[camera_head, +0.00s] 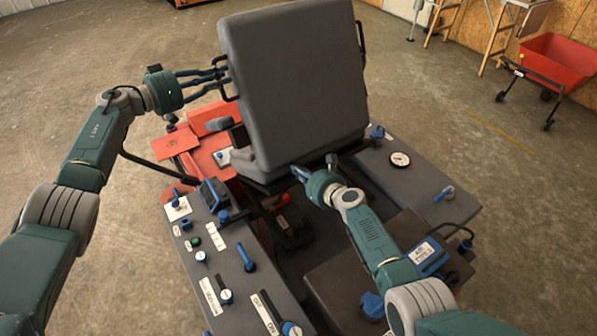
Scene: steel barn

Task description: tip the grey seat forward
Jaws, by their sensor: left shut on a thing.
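The grey seat (290,85) is in the upper middle of the head view, on a red and dark grey machine. Its broad padded panel faces me and stands steeply, leaning slightly to one side. A black bar handle (221,66) runs along its left side, and another (361,45) is on its right side. My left gripper (222,77) is shut on the left handle, its blue fingers reaching in from the left. My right gripper (304,172) is at the seat's lower edge; its fingertips are partly hidden, so its opening is unclear.
The left console (232,262) carries knobs, levers and switches. The right console (415,180) has a round gauge (400,159) and a blue-handled valve. A red cart (558,62) and wooden trestles stand at the upper right. Open concrete floor surrounds the machine.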

